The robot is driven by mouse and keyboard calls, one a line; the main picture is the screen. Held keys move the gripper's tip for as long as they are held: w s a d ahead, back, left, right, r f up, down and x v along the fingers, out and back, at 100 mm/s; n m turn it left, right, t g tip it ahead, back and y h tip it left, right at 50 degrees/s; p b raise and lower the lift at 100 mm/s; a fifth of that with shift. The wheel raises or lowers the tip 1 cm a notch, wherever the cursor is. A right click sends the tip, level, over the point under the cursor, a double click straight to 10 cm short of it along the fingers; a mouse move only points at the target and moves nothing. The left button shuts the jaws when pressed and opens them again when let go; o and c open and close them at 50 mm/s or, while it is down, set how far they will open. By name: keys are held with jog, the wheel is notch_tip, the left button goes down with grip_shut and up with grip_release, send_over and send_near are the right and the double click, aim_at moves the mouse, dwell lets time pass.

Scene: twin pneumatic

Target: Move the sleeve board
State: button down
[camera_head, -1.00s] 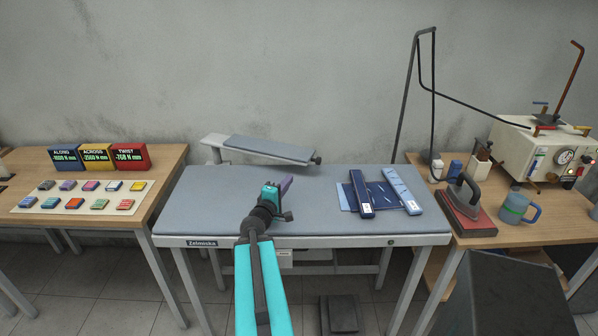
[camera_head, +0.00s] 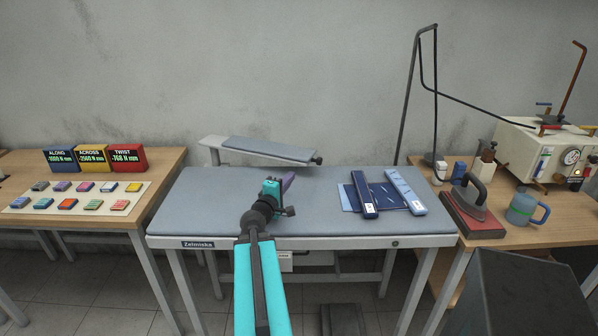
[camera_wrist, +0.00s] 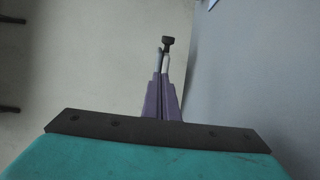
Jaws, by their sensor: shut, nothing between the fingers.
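The sleeve board (camera_head: 265,150) is a narrow grey padded board on a pale arm, at the back left of the ironing table (camera_head: 215,208). A dark knob (camera_head: 317,160) sits at its right end. The fingers (camera_wrist: 163,98) are together and empty in the wrist view.
An iron (camera_head: 468,193) and a mug (camera_head: 525,208) stand on the right bench. Three display boxes (camera_head: 94,158) stand on the left bench. The table's left part is clear.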

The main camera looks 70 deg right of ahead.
aim_at(302, 161)
jog(key=b, duration=0.3)
jog(key=shift+d+f, duration=0.1)
jog(key=shift+d, duration=0.2)
jog(key=shift+s+d+p, duration=0.1)
jog(key=shift+d+p, duration=1.25)
jog(key=shift+d, duration=3.15)
jog(key=shift+d, duration=0.1)
